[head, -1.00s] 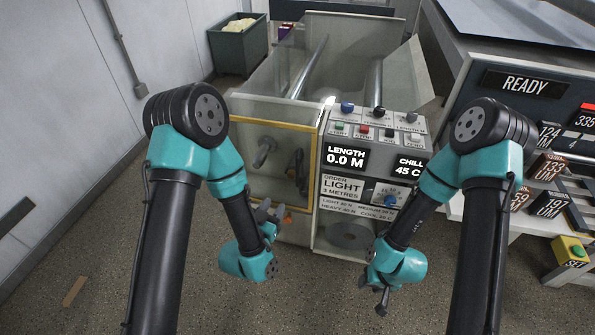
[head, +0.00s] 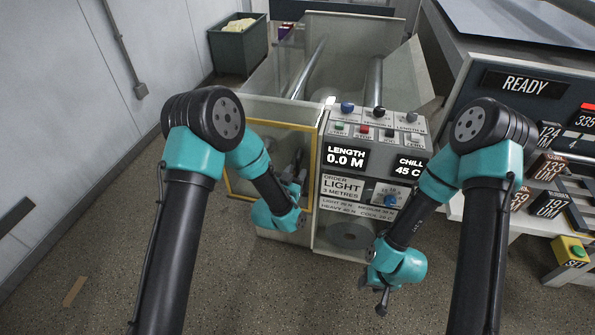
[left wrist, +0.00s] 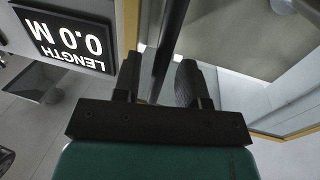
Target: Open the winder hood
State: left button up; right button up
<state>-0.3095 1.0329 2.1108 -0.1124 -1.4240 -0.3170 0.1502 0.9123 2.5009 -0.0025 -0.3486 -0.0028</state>
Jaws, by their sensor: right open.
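The winder hood (head: 232,165) is a clear panel in a yellow frame on the machine's front left and looks shut. My left gripper (head: 293,172) is in front of the hood's right part, beside the control panel. In the left wrist view its two fingers (left wrist: 160,82) are apart, with a dark upright bar (left wrist: 168,45) showing between and beyond them. I cannot tell whether they touch this bar or whether it is a handle. My right gripper (head: 382,300) is open and empty, low in front of the machine's right side.
The control panel (head: 345,187) with its LENGTH display (head: 346,157) stands right of the hood. A yellow SET box (head: 571,251) is at the far right. A green bin (head: 238,48) stands behind.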

pick_arm(q)
jog(key=shift+w+d, duration=0.3)
jog(key=shift+w, duration=0.35)
jog(key=shift+c, duration=0.5)
grip_shut()
